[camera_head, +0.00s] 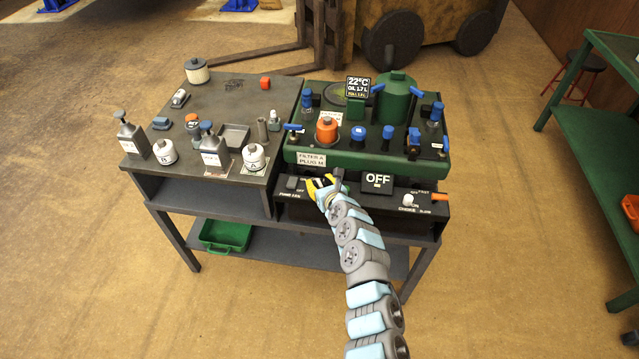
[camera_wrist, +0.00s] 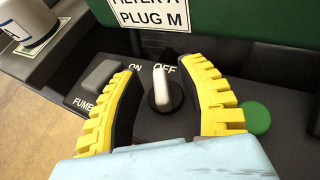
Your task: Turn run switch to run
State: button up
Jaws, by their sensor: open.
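A pale toggle lever (camera_wrist: 161,88) on a round dark base stands on the black front panel (camera_wrist: 80,88) in the wrist view. My gripper (camera_wrist: 163,70) is open, with one yellow finger on each side of the lever and gaps on both sides. In the head view my gripper (camera_head: 321,185) is at the panel's left part and largely covers the lever there. A display (camera_head: 378,180) right of my gripper reads OFF.
A grey rocker switch (camera_wrist: 101,74) labelled FUME is left of my gripper, and a green button (camera_wrist: 256,118) is right of it. A white choke knob (camera_head: 408,199) and an orange lever (camera_head: 440,196) are farther right. The green console (camera_head: 366,162) rises behind.

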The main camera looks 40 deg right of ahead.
grip_shut()
